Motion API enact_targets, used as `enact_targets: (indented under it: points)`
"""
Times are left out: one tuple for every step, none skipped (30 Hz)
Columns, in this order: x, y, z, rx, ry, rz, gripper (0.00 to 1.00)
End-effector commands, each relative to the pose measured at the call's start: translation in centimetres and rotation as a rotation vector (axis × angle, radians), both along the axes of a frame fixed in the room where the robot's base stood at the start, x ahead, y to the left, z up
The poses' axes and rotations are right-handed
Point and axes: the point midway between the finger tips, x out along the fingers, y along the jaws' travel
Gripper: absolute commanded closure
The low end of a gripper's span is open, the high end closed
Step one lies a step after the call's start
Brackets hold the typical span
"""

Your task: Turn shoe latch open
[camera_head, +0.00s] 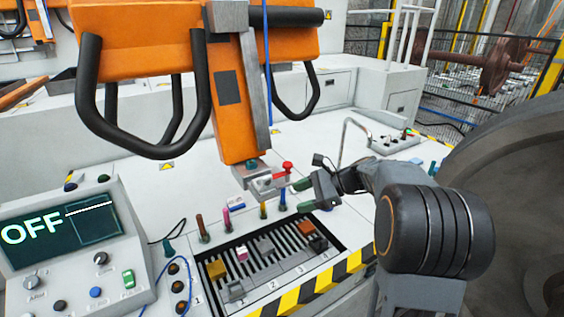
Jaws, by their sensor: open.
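A small red-topped latch (287,167) sits on the grey shoe block (262,181) below the orange gantry arm (238,120). I take the red part to be the shoe latch, but it is small and its exact turn cannot be told. My gripper (300,195) comes in from the right, with its dark fingers with greenish tips pointing left. It is open and empty, just right of and slightly below the red latch. It looks apart from the latch, though the depth gap cannot be judged.
Below is a slotted tray (327,263) with several small blocks and a yellow-black striped edge. Several coloured pegs (283,201) stand behind it. A control panel (83,240) reading OFF is at left. Black bumper bars (143,150) hang above. A large wheel (520,190) fills the right.

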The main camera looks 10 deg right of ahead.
Motion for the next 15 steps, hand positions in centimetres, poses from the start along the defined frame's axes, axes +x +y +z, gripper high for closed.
enact_targets:
  points:
    - [1.7,-1.6,0.4,0.103,0.038,-0.064,0.4]
    - [2.5,-2.4,0.6,0.16,0.057,-0.095,0.4]
    - [3.5,-3.5,1.0,0.232,0.078,-0.132,0.4]
    - [4.2,-4.3,1.2,0.281,0.09,-0.157,0.4]
    - [4.7,-5.0,1.3,0.327,0.102,-0.178,0.4]
    - [5.3,-6.0,1.5,0.381,0.115,-0.203,0.4]
    - [5.7,-6.6,1.7,0.416,0.12,-0.216,0.4]
    - [6.1,-7.2,1.8,0.447,0.127,-0.23,0.4]
    - [6.4,-7.9,1.9,0.483,0.133,-0.242,0.4]
    - [6.6,-8.3,2.0,0.506,0.136,-0.252,0.4]
    - [6.8,-8.6,2.0,0.523,0.138,-0.258,0.4]
    - [7.1,-8.9,2.1,0.544,0.142,-0.265,0.4]
    - [7.2,-8.9,2.2,0.553,0.144,-0.267,0.4]
    - [7.4,-8.9,2.2,0.562,0.144,-0.27,0.4]
    - [7.6,-8.7,2.3,0.57,0.145,-0.273,0.4]
